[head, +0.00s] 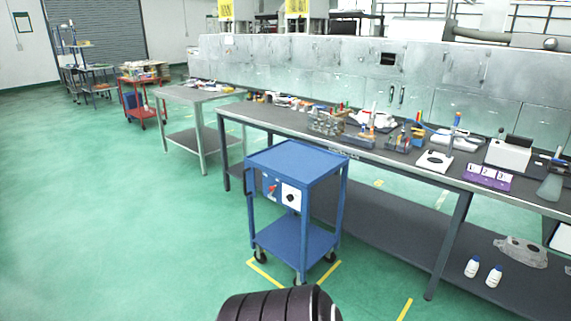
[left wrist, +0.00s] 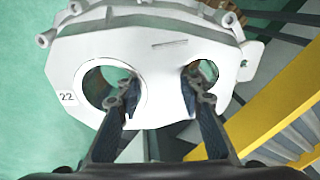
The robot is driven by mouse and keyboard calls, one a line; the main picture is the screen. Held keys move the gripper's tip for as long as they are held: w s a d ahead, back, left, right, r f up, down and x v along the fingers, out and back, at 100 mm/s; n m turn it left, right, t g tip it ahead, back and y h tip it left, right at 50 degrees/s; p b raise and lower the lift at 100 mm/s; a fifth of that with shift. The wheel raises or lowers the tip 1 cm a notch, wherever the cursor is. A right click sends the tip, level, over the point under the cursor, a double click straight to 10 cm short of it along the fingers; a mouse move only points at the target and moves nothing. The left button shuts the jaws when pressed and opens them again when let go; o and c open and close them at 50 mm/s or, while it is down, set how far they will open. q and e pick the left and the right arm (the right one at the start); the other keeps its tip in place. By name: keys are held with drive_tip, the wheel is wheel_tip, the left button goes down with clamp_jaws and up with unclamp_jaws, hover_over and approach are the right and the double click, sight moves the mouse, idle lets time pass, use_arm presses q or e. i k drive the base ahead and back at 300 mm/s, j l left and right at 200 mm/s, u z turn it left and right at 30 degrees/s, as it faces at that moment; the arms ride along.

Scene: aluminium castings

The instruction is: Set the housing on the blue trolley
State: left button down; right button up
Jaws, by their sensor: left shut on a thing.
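The housing (left wrist: 165,60), a pale grey-white casting with two large round holes and the number 22, fills the upper part of the left wrist view. My left gripper (left wrist: 160,86) is shut on it, with a fingertip at each hole; the exact contact is hard to make out. The blue trolley (head: 297,163) stands in the middle of the head view, in front of the long bench. Its top is bare, and so is its lower shelf. Neither gripper shows in the head view.
The long bench (head: 385,157) behind the trolley carries tools and boxes. Green floor is clear left of the trolley. A yellow bar (left wrist: 270,105) runs beside the housing in the wrist view.

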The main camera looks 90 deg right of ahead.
sight(297, 159)
drive_tip(key=z, duration=0.9)
drive_tip(key=i+l+z, duration=0.15)
drive_tip(key=z, duration=0.85)
drive_tip(key=i+z, duration=0.1)
drive_tip(key=i, duration=1)
drive_tip(key=i+u, duration=0.15)
drive_tip(key=i, duration=1)
drive_tip(key=i+l+u, duration=0.1)
drive_tip(key=i+u, duration=0.25)
drive_tip(key=i, duration=0.75)
drive_tip(key=i+z, duration=0.15)
drive_tip(key=i, duration=0.4)
drive_tip(key=i+j+z, duration=0.2)
drive_tip(key=i, duration=0.3)
drive_tip(key=i+l+z, duration=0.15)
drive_tip(key=i+z, duration=0.25)
drive_tip(key=i, duration=0.25)
drive_tip(key=i+j+z, duration=0.1)
drive_tip(key=i+z, duration=0.35)
drive_tip(key=i, duration=0.15)
drive_tip(key=i+z, duration=0.35)
drive_tip(key=i+j+z, duration=0.3)
drive_tip(key=i, duration=0.25)
drive_tip(key=l, duration=0.1)
